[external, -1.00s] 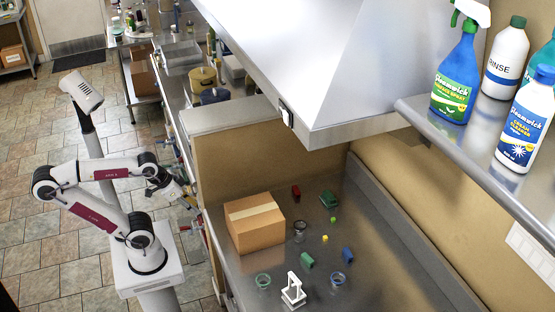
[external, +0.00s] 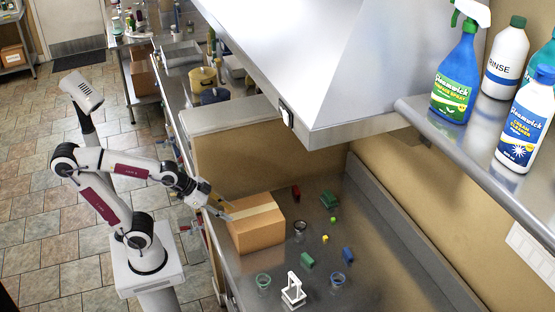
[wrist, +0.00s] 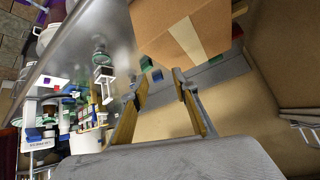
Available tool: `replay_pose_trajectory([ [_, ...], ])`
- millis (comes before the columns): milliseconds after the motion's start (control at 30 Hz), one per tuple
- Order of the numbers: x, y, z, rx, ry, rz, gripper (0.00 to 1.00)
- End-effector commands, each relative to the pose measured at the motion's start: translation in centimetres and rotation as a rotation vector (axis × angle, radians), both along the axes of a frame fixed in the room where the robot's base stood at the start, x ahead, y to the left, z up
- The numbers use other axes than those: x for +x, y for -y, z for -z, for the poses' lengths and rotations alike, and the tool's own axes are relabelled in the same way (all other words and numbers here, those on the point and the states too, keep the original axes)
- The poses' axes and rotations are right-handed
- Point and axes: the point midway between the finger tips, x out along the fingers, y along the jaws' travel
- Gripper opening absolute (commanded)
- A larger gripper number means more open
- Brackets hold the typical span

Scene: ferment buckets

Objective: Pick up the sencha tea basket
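No label reading sencha shows, so I cannot tell for sure which thing is the sencha tea basket. Small round open vessels stand on the steel counter: one with a green rim (external: 263,281), one with a blue rim (external: 337,280) and one with a dark rim (external: 299,229). My gripper (external: 224,209) is at the left side of the cardboard box, away from these vessels; I cannot tell whether it touches the box. In the wrist view my gripper (wrist: 157,86) has its fingers apart with nothing between them.
The taped cardboard box (external: 258,234) stands between my gripper and several small coloured blocks. A white stand (external: 293,290) is near the green-rimmed vessel. A steel hood (external: 290,70) overhangs the counter, and a shelf with bottles (external: 470,135) is at the right.

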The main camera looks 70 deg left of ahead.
Motion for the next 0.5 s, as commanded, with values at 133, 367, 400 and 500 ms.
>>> replay_pose_trajectory([
  [133, 2.5, 2.8, 0.0, 0.027, 0.078, 0.103, 0.28],
  [367, 5.7, 7.1, -0.1, 0.075, 0.213, 0.238, 0.28],
  [400, 6.2, 7.9, -0.2, 0.085, 0.238, 0.260, 0.28],
  [500, 7.3, 9.8, -0.2, 0.111, 0.298, 0.313, 0.28],
])
